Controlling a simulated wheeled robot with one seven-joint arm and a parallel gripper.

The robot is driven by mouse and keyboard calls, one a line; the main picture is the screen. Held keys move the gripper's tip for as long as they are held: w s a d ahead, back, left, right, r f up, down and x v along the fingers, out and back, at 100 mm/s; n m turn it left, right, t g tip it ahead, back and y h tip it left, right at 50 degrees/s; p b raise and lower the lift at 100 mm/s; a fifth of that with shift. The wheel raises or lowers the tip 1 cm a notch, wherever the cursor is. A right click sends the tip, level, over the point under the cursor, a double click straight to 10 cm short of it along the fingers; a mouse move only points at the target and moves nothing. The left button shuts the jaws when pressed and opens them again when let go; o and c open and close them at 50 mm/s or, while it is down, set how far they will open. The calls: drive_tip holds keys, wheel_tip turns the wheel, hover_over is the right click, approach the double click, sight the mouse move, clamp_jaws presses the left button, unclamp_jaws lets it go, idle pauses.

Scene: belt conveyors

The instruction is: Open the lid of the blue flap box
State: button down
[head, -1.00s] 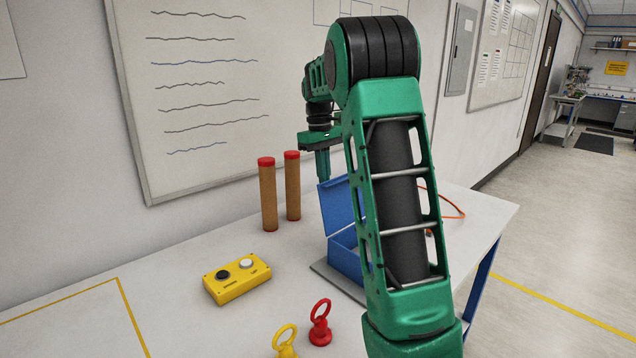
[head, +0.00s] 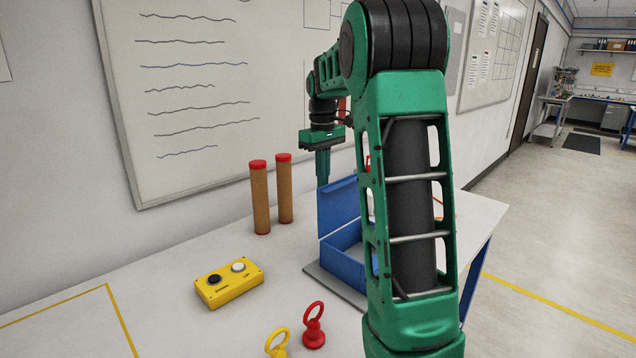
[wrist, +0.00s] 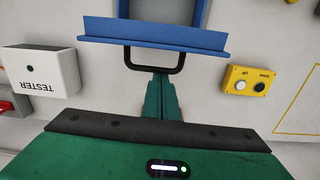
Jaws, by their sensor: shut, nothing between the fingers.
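The blue flap box (head: 345,262) sits on a grey plate on the table, partly hidden by my arm. Its blue lid (head: 338,206) stands raised, close to upright, with the inside of the box exposed. In the wrist view the lid (wrist: 155,34) appears nearly edge-on, with a black handle (wrist: 154,69) on the side toward my gripper. My gripper (head: 322,183) points down at the lid's upper left edge in the head view. In the wrist view its fingers (wrist: 161,82) are together and empty, beside the handle; contact cannot be told.
A yellow button box (head: 230,284), two brown red-capped cylinders (head: 260,200), and red (head: 313,328) and yellow (head: 277,343) ring-topped pieces stand left of the box. A white tester box (wrist: 40,70) shows in the wrist view. A whiteboard wall (head: 200,90) lies behind the table.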

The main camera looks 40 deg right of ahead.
wheel_tip(320, 180, up, 11)
drive_tip(key=shift+w, duration=0.15)
idle(0.4)
drive_tip(key=shift+f, duration=0.15)
drive_tip(key=s+a+f+m, duration=0.2)
drive_tip(key=s+a+f, duration=0.3)
drive_tip(key=s, duration=0.5)
drive_tip(key=s+a+f+m, duration=0.2)
drive_tip(key=s+a+f, duration=0.3)
drive_tip(key=s+f, duration=0.4)
drive_tip(key=s+a+f+m, duration=0.2)
drive_tip(key=s+a+f, duration=0.3)
drive_tip(key=s, duration=0.7)
wheel_tip(320, 180, down, 2)
drive_tip(key=shift+s+a+f+m, duration=0.1)
drive_tip(key=shift+s+a+m, duration=0.1)
drive_tip(key=shift+s+m, duration=0.2)
drive_tip(key=shift+w+f, duration=0.15)
drive_tip(key=shift+w, duration=0.55)
